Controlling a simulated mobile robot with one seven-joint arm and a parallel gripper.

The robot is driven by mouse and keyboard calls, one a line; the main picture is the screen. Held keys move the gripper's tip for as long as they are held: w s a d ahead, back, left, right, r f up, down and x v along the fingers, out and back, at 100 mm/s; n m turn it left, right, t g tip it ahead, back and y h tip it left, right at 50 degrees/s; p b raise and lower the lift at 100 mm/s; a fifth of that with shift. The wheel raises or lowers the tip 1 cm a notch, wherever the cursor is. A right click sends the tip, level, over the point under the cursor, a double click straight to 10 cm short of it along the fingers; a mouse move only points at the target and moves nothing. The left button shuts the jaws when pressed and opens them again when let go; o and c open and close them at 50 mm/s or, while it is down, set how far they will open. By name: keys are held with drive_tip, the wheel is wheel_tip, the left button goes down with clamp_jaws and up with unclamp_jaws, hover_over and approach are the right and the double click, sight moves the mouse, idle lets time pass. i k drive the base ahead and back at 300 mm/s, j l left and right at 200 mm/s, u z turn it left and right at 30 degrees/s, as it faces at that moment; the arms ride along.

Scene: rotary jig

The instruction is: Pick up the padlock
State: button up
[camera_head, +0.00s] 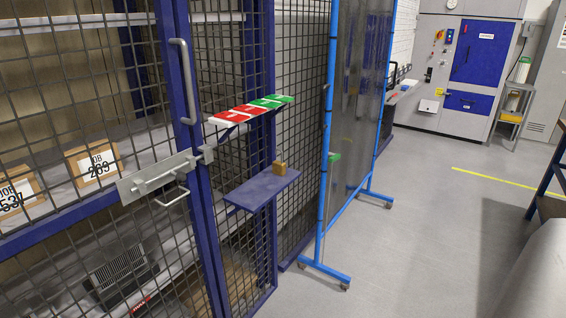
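A small brass-coloured padlock (280,168) sits upright on a small blue shelf (258,192) that sticks out from the mesh cage, near the shelf's far right end. Its shackle is too small to make out clearly. My gripper is not in view. A rounded grey surface (535,275) fills the lower right corner and may be part of my own body.
The cage door (187,130) has a handle and a metal latch (155,180). Red and green tags (250,108) lie on a ledge above the shelf. A blue-framed screen on castors (322,200) stands just right. Grey floor (430,230) is clear beyond it.

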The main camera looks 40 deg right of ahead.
sight(278, 168)
drive_tip(key=i+l+u, duration=0.1)
drive_tip(key=l, duration=0.7)
drive_tip(key=i+l+u, duration=0.1)
drive_tip(key=i+l, duration=0.15)
drive_tip(key=l, duration=0.5)
drive_tip(key=i+l+u, duration=0.15)
drive_tip(key=l, duration=0.65)
drive_tip(key=l+u, duration=0.1)
drive_tip(key=l, duration=0.7)
drive_tip(key=k+l+u, duration=0.2)
drive_tip(key=l, duration=2.25)
drive_tip(key=i, duration=0.1)
